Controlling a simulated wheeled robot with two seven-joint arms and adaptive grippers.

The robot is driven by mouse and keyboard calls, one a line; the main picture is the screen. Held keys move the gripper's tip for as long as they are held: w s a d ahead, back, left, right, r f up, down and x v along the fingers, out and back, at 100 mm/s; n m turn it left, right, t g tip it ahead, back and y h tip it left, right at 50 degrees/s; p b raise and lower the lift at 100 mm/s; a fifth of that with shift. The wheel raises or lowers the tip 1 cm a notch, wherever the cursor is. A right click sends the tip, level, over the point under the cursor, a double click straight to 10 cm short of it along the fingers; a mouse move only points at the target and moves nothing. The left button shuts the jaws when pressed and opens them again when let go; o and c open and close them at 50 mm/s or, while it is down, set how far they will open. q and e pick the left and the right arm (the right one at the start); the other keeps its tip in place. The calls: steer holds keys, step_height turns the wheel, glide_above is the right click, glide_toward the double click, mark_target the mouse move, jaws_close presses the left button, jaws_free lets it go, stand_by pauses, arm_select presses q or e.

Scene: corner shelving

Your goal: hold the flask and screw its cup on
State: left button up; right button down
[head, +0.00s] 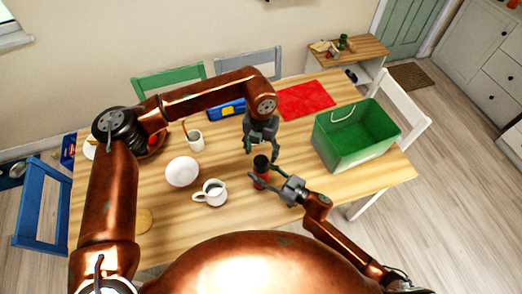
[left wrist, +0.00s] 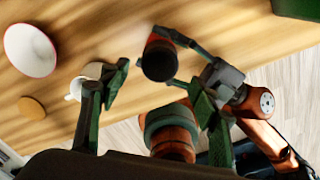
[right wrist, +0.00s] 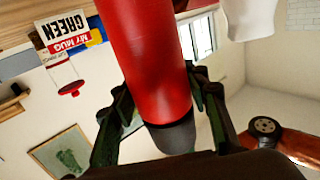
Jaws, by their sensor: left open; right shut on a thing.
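The red flask (head: 260,173) stands upright near the table's front edge, with a dark top (head: 261,161). My right gripper (head: 267,177) is shut on its red body from the right; the right wrist view shows its fingers (right wrist: 155,95) on both sides of the flask (right wrist: 147,60). The dark end (right wrist: 173,136) sits in line with the body; I cannot tell whether it is a screwed-on cup. My left gripper (head: 261,153) is open just above the flask. In the left wrist view the dark top (left wrist: 159,60) shows beyond and between its open fingers (left wrist: 160,80).
A white mug (head: 213,193) and a white bowl (head: 182,171) stand left of the flask. Another mug (head: 195,141) is farther back. A green crate (head: 355,137) stands to the right. A red mat (head: 306,100) lies at the back. Bare table surrounds the flask.

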mark_target(261, 160)
arm_select(q)
steer(key=n, duration=0.3)
steer(key=shift+r+n, duration=0.1)
steer(key=shift+n, duration=0.2)
steer(key=shift+f, duration=4.05)
steer(key=shift+c, duration=0.4)
